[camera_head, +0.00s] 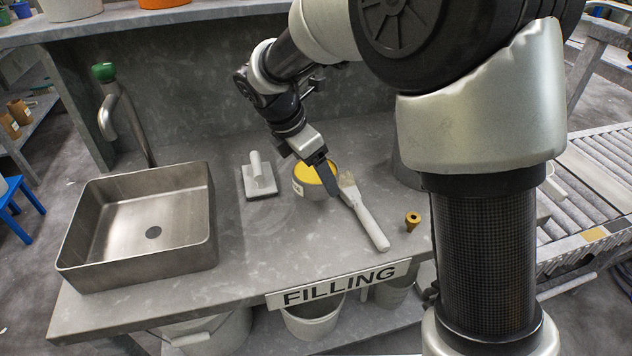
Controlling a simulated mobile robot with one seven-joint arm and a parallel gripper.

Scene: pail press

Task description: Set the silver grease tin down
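The silver grease tin (306,190) is in the middle of the grey counter, upright, with yellow grease (309,174) inside and a pale label on its left side. My gripper (327,179) reaches down from the upper left. A dark finger crosses the tin's opening and right side. The other finger cannot be made out, so its grip on the tin is unclear. The tin's base is partly hidden, and I cannot tell whether it touches the counter or is a little above it.
A trowel-like float (259,180) lies left of the tin and a pale-handled brush (366,220) close on its right. A small brass piece (412,220) stands further right. A steel sink (140,226) fills the left. Free counter lies in front, above the FILLING sign (340,284).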

